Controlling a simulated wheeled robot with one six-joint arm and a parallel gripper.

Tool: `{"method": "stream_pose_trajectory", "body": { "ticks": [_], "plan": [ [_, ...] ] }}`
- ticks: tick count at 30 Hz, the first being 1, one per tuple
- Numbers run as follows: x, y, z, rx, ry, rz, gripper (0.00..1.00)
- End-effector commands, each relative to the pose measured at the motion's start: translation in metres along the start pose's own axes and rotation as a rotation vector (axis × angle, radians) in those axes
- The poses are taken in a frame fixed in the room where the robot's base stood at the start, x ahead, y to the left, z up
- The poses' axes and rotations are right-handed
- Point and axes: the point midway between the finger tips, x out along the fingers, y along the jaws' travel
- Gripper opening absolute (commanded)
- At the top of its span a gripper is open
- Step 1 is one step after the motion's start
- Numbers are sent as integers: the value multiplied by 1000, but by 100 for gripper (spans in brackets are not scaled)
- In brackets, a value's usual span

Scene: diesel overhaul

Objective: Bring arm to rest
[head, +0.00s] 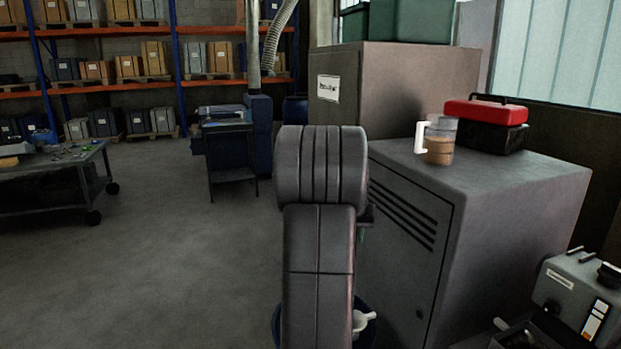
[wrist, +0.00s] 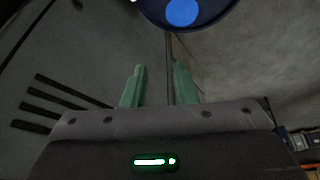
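My arm (head: 320,230) stands in the middle of the head view, with its thick grey links in front of the cabinet. My gripper (wrist: 156,70) shows in the wrist view with two green fingers apart and nothing between them. In the head view the gripper is mostly hidden behind my arm. The fingers point toward a dark blue round container (wrist: 215,18) with a bright blue disc in it, at the top of the wrist view.
A grey cabinet (head: 405,240) stands close on the right, bearing a cup of brown liquid (head: 440,148) and a red-and-black toolbox (head: 487,112). A grey machine (head: 575,290) is at lower right. A wheeled table (head: 50,158) stands left. The floor (head: 180,260) between is clear.

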Motion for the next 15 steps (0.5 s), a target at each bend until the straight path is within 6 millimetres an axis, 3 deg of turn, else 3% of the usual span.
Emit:
{"method": "stream_pose_trajectory", "body": {
  "ticks": [6,15],
  "plan": [
    [29,-15,21,-19,1,-7,26],
    [40,-22,31,-27,3,-11,26]
  ]
}}
